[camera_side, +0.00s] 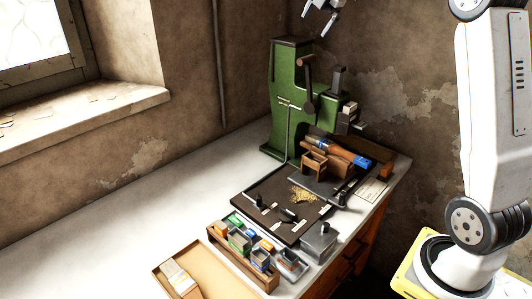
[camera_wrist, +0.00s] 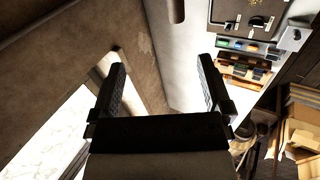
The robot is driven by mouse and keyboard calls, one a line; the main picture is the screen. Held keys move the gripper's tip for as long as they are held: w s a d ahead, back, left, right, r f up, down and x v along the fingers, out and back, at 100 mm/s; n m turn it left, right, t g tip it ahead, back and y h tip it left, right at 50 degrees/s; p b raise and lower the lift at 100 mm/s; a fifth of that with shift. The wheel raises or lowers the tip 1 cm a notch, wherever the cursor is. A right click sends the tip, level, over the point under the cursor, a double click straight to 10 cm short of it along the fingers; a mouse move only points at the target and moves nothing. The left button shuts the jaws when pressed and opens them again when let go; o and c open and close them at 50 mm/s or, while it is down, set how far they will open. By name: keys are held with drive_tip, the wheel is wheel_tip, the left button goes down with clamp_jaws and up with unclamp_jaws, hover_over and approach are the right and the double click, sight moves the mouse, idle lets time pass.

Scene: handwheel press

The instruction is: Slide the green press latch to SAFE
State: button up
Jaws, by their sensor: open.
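The green press (camera_side: 285,112) stands upright at the back of the bench in the side view, against the wall corner. A dark crank handle (camera_side: 307,78) is on its front right side, and a pale T-shaped bar (camera_side: 289,104) is on its body. I cannot make out the green latch or a SAFE mark in either view. My gripper (camera_side: 315,22) is high above the press, cut by the top edge of the side view. In the wrist view my gripper (camera_wrist: 163,82) has its two dark fingers wide apart with nothing between them.
A dark tray (camera_side: 245,190) with small tools lies before the press. A wooden rack (camera_side: 232,252) of small coloured boxes and a grey metal box (camera_side: 318,242) stand nearer. The bench's left part (camera_side: 120,215) is bare.

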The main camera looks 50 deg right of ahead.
drive_tip(key=w+a+m+g, duration=0.2)
drive_tip(key=a+m, duration=0.5)
drive_tip(key=a, duration=0.2)
drive_tip(key=m+g, duration=0.4)
drive_tip(key=m, duration=0.7)
hover_over(259, 197)
drive_tip(key=f, duration=0.1)
wheel_tip(259, 197, down, 38)
drive_tip(key=shift+r, duration=0.25)
drive_tip(key=shift+f, duration=0.1)
drive_tip(key=shift+f, duration=4.75)
clamp_jaws()
